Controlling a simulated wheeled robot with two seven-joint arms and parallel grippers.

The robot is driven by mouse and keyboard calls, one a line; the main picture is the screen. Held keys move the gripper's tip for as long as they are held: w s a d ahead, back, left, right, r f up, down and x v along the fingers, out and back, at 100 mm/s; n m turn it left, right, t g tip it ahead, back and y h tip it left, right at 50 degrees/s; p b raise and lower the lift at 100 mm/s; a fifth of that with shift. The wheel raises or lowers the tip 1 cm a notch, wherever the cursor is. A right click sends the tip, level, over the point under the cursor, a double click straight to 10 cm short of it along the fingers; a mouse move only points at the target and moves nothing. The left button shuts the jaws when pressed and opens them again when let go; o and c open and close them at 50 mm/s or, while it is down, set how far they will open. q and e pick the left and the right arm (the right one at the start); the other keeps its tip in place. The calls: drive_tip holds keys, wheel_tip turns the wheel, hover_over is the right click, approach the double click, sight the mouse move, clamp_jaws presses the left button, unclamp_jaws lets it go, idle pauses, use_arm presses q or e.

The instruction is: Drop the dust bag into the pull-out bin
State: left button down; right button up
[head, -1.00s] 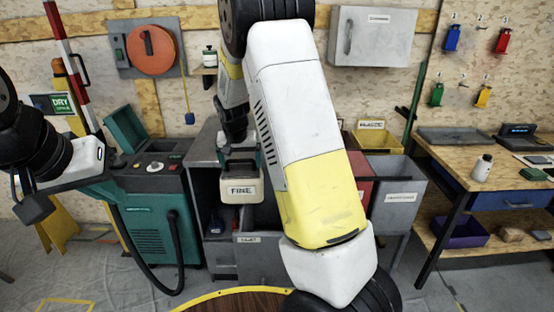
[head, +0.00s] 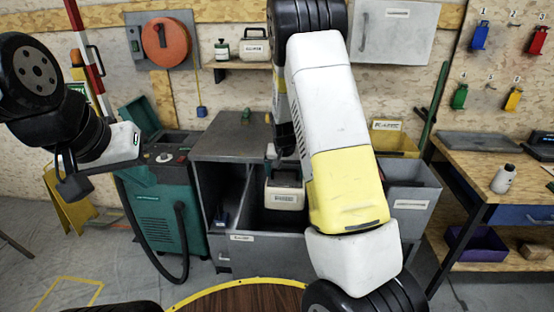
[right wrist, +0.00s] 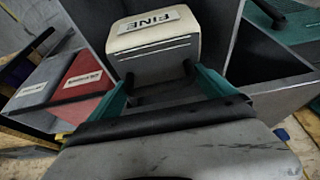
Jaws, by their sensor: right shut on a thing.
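The dust bag is a cream box with a dark top (head: 285,197), and its label reads FINE in the right wrist view (right wrist: 153,34). My right gripper (head: 284,160) is shut on it, mostly hidden behind my right arm in the head view. The bag hangs upright over the open grey pull-out bin (head: 262,258), which extends from the grey cabinet. Whether its underside is below the bin rim is hard to tell.
The grey cabinet (head: 228,133) stands behind the bin. A teal machine with a hose (head: 160,215) is on the left. A grey labelled bin (head: 413,190) and a yellow bin (head: 395,140) stand at right, then a wooden workbench (head: 470,165). A round table edge (head: 245,292) is in front.

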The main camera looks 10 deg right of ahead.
sight(285, 179)
drive_tip(key=shift+f, duration=1.65)
drive_tip(key=o, duration=1.7)
drive_tip(key=shift+o, duration=0.2)
drive_tip(key=shift+v, duration=3.9)
drive_tip(key=shift+r, duration=0.1)
drive_tip(key=s+a+r+n+t+y, duration=0.1)
drive_tip(key=s+a+r+y, duration=0.2)
drive_tip(key=s+r, duration=1.25)
drive_tip(key=s+a+r+n+t, duration=0.1)
drive_tip(key=s+r, duration=0.5)
drive_tip(key=s, duration=0.9)
drive_tip(key=shift+n, duration=0.9)
